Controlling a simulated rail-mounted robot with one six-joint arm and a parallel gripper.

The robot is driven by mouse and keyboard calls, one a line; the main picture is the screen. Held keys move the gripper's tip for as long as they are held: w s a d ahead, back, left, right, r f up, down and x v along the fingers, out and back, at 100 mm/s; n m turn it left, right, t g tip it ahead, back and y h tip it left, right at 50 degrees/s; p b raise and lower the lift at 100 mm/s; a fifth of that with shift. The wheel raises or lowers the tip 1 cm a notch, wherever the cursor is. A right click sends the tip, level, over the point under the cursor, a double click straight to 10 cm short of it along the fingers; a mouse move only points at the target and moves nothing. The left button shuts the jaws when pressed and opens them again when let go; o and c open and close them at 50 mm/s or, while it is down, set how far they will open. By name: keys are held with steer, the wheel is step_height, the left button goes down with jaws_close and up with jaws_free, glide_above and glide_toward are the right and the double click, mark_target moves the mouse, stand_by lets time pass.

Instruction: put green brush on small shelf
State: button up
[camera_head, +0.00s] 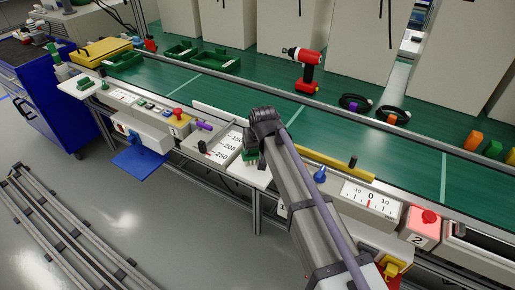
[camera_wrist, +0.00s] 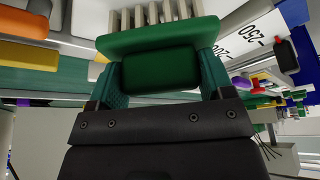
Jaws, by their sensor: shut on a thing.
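The green brush (camera_wrist: 150,60) fills the middle of the wrist view, its pale bristles pointing away from my gripper. My gripper (camera_wrist: 158,78) is shut on its green body, with one teal finger at each side. In the head view the brush (camera_head: 250,157) shows as a small green patch under my wrist, partly hidden by the arm. It is over or at a small white shelf (camera_head: 250,174) at the front edge of the bench. I cannot tell whether the brush touches this shelf.
A grey panel with a number scale (camera_head: 228,150) lies just left of my gripper. A yellow bar (camera_head: 335,165) and a blue knob (camera_head: 320,174) are to the right. A blue tray (camera_head: 138,160) hangs lower left.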

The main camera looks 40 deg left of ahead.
steer(key=o, duration=1)
steer(key=shift+f, duration=0.15)
steer(key=shift+r+p, duration=0.35)
steer(key=shift+r, duration=0.05)
steer(key=p+v, duration=1)
steer(key=v, duration=0.1)
steer(key=shift+s+r+p, duration=0.1)
steer(key=shift+r+p, duration=0.15)
steer(key=shift+p, duration=0.05)
